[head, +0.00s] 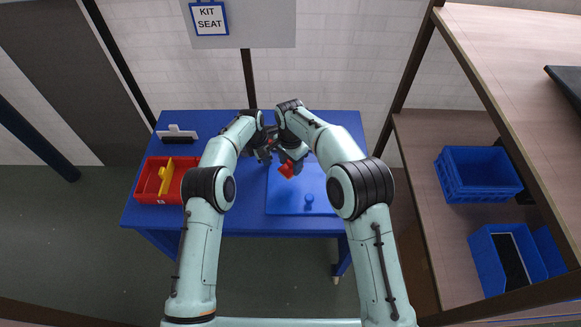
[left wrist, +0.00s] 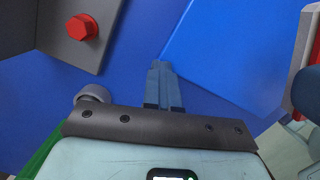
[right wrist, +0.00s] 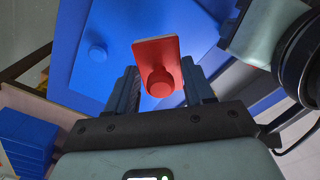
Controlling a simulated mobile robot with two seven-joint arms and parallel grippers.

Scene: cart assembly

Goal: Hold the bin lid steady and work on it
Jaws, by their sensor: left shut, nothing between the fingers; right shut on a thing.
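The bin lid (head: 285,205) is a flat lighter-blue panel with a round blue knob (head: 309,199), lying on the blue table. It also shows in the left wrist view (left wrist: 240,50) and the right wrist view (right wrist: 105,20). My left gripper (left wrist: 160,68) is shut and empty, its fingertips near a lid edge; I cannot tell whether they touch it. My right gripper (right wrist: 160,85) is shut on a red part (head: 286,169), a flat plate with a rounded knob (right wrist: 160,82), held over the lid. The arms hide the lid's far part.
A red bin (head: 147,190) with a yellow piece (head: 166,176) stands at the table's left. A white-and-black item (head: 177,134) lies behind it. A grey block with a red hex head (left wrist: 82,27) is near my left gripper. Blue crates (head: 480,190) sit on the right shelf.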

